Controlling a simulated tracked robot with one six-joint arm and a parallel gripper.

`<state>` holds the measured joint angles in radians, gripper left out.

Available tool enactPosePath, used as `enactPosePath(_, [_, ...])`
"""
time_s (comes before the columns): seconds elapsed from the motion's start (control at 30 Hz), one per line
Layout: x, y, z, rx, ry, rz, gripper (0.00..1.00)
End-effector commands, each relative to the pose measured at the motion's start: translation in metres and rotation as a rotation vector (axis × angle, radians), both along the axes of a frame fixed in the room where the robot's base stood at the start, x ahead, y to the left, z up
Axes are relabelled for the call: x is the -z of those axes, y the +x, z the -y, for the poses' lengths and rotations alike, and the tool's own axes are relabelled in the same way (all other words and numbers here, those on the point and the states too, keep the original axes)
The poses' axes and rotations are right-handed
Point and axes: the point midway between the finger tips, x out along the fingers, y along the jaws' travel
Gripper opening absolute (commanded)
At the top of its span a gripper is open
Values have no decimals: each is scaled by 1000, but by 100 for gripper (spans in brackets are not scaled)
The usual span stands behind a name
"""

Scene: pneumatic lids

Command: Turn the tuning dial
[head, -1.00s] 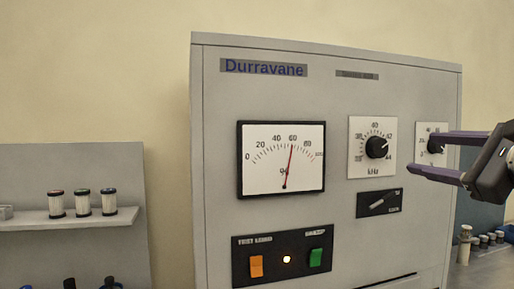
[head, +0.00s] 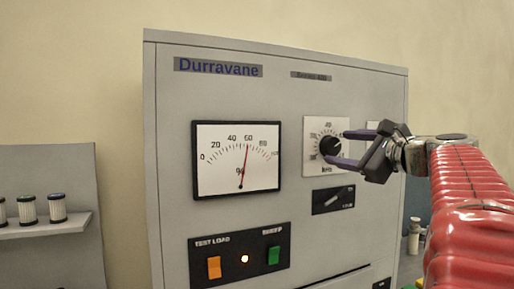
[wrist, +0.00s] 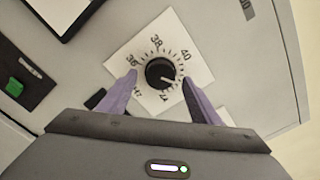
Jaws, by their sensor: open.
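The tuning dial is a round black knob (head: 330,146) on a white square plate with a numbered scale, on the front of a grey cabinet. In the wrist view the knob (wrist: 161,73) lies between my fingers, with numbers such as 36, 38 and 40 around it. Its light pointer line points to the lower right there. My gripper (head: 338,148) is open, with one purple finger on each side of the knob; it also shows in the wrist view (wrist: 160,80). A gap shows between the knob and each finger. I cannot tell how deep the fingertips reach.
A needle meter (head: 238,158) left of the dial reads about 60. Below are a black switch plate (head: 333,199), an orange switch (head: 214,267), a lit lamp and a green switch (head: 274,255). A shelf (head: 45,226) with small jars stands at the left.

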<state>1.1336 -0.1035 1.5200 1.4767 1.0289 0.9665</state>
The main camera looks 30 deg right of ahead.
Motion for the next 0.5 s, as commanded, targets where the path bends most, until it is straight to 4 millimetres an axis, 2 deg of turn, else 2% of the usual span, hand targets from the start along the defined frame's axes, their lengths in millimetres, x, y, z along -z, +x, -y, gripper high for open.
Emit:
enactPosePath(0.2, [0,22,2,-2,1,1,58])
enactPosePath(0.5, [0,25,4,1,1,1,58])
